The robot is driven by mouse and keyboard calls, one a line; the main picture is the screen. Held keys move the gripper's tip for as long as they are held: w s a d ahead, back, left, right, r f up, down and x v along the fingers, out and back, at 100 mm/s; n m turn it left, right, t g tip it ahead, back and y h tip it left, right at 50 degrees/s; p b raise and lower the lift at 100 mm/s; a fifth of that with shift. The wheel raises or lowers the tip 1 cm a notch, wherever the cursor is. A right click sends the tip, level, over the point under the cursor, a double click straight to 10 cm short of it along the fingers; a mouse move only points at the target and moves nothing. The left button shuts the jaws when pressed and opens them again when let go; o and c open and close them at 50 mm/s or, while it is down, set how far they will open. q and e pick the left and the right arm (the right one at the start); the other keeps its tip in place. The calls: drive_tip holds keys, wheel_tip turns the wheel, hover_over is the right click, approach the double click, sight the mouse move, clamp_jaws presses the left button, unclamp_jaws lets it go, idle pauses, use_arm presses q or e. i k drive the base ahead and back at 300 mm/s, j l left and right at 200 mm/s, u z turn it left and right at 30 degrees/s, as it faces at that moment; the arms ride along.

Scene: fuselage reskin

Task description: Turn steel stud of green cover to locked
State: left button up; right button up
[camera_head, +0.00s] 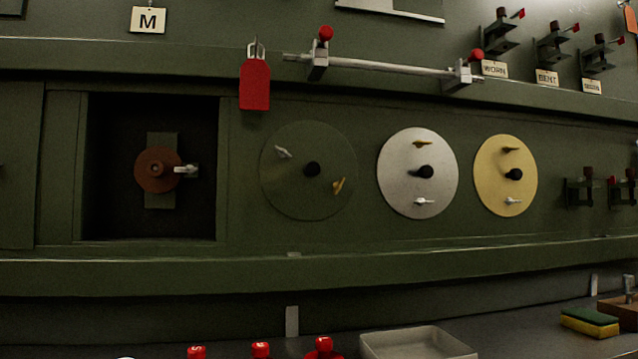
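The green cover (300,195) is a round dark green disc on the panel, left of a silver cover and a yellow cover. No locked or unlocked mark is legible near the steel stud. Neither of my grippers is in view.
The silver cover (400,185) and yellow cover (490,180) carry level-looking studs. A red tag (255,85) hangs above left of the green cover, beside a metal bar (390,67). An open recess (108,150) is at left. A tray (415,343) and red-capped items stand below.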

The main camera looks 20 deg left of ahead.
sight(282, 153)
drive_tip(key=u, duration=0.2)
drive_tip(key=i+l+u, duration=0.1)
drive_tip(key=l+u, duration=0.2)
drive_tip(key=i+l+u, duration=0.1)
drive_tip(key=l+u, duration=0.2)
drive_tip(key=i+l+u, duration=0.1)
drive_tip(key=l+u, duration=0.2)
